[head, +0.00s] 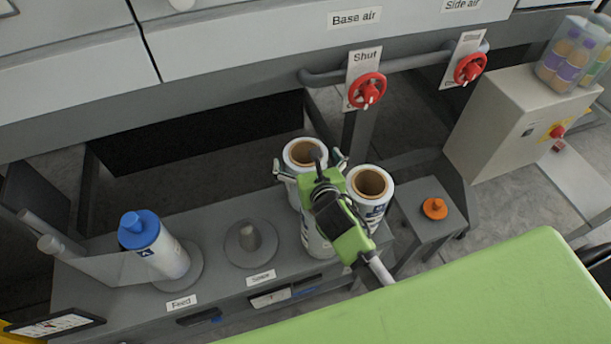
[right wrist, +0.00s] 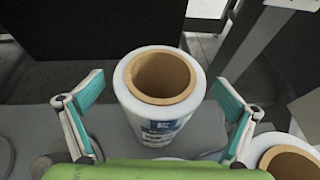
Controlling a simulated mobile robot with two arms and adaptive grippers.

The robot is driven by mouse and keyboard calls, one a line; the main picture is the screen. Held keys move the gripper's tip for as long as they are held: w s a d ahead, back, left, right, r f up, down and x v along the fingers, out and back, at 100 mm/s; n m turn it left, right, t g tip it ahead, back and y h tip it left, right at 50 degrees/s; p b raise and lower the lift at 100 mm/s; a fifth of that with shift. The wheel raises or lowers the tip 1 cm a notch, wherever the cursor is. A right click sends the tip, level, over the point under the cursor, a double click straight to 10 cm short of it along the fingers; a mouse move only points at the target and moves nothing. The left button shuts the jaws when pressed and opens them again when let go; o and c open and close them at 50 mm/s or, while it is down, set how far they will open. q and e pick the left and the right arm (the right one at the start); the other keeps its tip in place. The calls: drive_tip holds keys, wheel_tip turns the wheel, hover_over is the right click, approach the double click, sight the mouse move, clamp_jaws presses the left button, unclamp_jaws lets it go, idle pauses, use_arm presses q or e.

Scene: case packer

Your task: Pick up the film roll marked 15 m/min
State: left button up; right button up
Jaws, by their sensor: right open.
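White film rolls with brown cores stand upright on the grey bench. One roll (head: 305,153) stands at the back; in the right wrist view this roll (right wrist: 158,88) shows blue print. A second roll (head: 370,186) stands to its right, partly visible in the right wrist view (right wrist: 288,162). A white roll body (head: 317,243) shows below my right gripper, mostly hidden. No 15 m/min mark is readable. My right gripper (head: 311,167) is open, its fingers on either side of the back roll, with visible gaps in the right wrist view (right wrist: 154,104). My left gripper is out of view.
A blue-capped roll (head: 160,252) is on the Feed holder. The Spare spindle (head: 250,238) is bare. Red valve wheels (head: 367,91) hang behind. An orange knob (head: 435,208) is right of the rolls. A green surface (head: 480,295) fills the lower right.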

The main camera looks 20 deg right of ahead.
drive_tip(key=c, duration=2)
drive_tip(key=shift+w+r, duration=0.1)
drive_tip(key=shift+r, duration=0.1)
drive_tip(key=shift+c, duration=0.5)
